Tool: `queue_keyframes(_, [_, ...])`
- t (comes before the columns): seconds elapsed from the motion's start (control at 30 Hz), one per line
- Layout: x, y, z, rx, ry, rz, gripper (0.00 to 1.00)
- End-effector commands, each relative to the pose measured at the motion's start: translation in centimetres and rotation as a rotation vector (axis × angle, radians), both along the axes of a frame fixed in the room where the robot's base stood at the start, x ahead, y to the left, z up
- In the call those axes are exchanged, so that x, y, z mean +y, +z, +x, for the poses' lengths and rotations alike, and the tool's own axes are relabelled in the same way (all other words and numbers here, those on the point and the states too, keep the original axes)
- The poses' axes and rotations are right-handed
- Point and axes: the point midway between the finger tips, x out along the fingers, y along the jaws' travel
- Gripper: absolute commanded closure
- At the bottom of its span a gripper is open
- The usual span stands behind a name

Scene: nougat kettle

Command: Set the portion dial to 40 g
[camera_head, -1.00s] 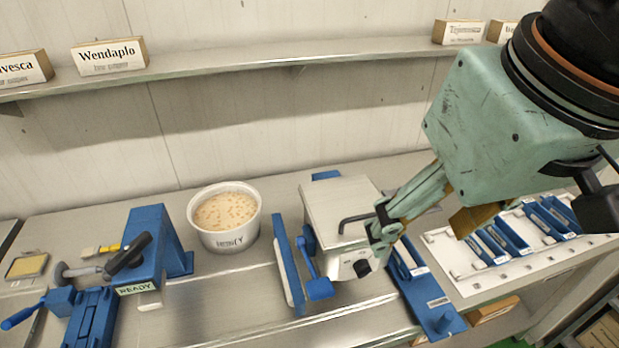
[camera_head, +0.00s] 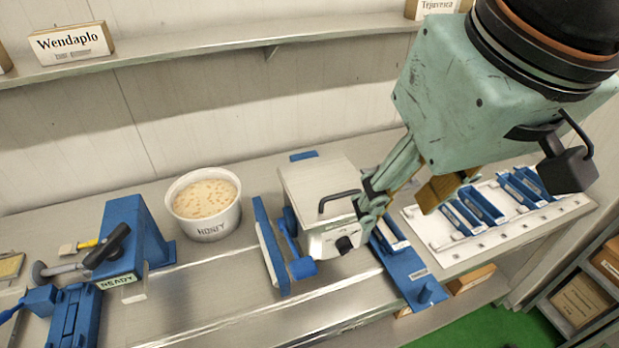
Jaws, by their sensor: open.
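The portion dial is a small black knob (camera_head: 344,244) on the front face of a box-shaped metal unit (camera_head: 318,180) with a dark handle on its lid. Its scale markings are too small to read. My gripper (camera_head: 366,222) is green and reaches down from the upper right to the right front corner of the unit. Its fingertips are close to the right of the knob and partly overlap the unit's side. I cannot tell whether they touch it. Nothing shows held in the gripper.
A blue plate (camera_head: 268,245) stands left of the unit, and a blue rail with a knob (camera_head: 412,275) lies right of it. A white tub (camera_head: 203,207) and a blue READY station (camera_head: 130,240) are further left. A white rack (camera_head: 438,233) with blue holders stands right.

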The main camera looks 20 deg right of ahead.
Motion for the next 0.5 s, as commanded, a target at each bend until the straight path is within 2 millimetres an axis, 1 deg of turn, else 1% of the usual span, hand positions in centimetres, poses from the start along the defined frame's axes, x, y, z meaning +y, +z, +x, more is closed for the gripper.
queue_keyframes(0.03, [0.0, -0.3, 0.0, 0.0, 0.0, 0.0, 0.6])
queue_keyframes(0.1, [0.0, -0.6, 0.0, 0.0, 0.0, 0.0, 0.66])
queue_keyframes(0.27, [0.0, -2.0, 0.0, 0.0, 0.0, 0.0, 0.66])
queue_keyframes(0.5, [0.0, -4.8, 0.0, 0.0, 0.0, 0.001, 0.66])
